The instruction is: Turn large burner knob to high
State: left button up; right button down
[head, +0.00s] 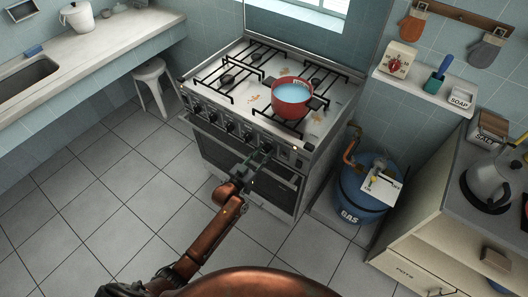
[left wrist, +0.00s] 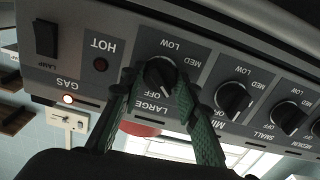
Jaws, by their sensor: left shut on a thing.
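The large burner knob (left wrist: 158,76) is a round black knob above the LARGE label on the stove's front panel, seen upside down in the left wrist view. LOW, MED and OFF are printed around it; I cannot read its exact setting. My left gripper (head: 264,152) reaches the right part of the panel from the front. Its green fingers (left wrist: 156,92) are shut around the knob, one on each side. The stove (head: 338,110) carries a red pot (head: 290,108) with light blue contents. My right gripper is not in view.
Other knobs (left wrist: 233,98) sit beside the large one. A HOT lamp (left wrist: 101,65), a switch (left wrist: 46,38) and a lit GAS lamp (left wrist: 68,99) are on the other side. A blue gas bottle (head: 358,207) stands right of the stove.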

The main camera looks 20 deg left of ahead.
pick_arm(q)
jog(key=shift+n, duration=1)
jog(key=shift+r, duration=0.1)
jog(key=n+p, duration=0.1)
jog(key=n, duration=0.1)
jog(key=shift+r+n, duration=0.1)
jog(key=shift+n, duration=0.2)
jog(key=n, duration=0.3)
jog(key=shift+n, duration=0.4)
jog(key=o, duration=0.8)
jog(key=shift+f, duration=0.2)
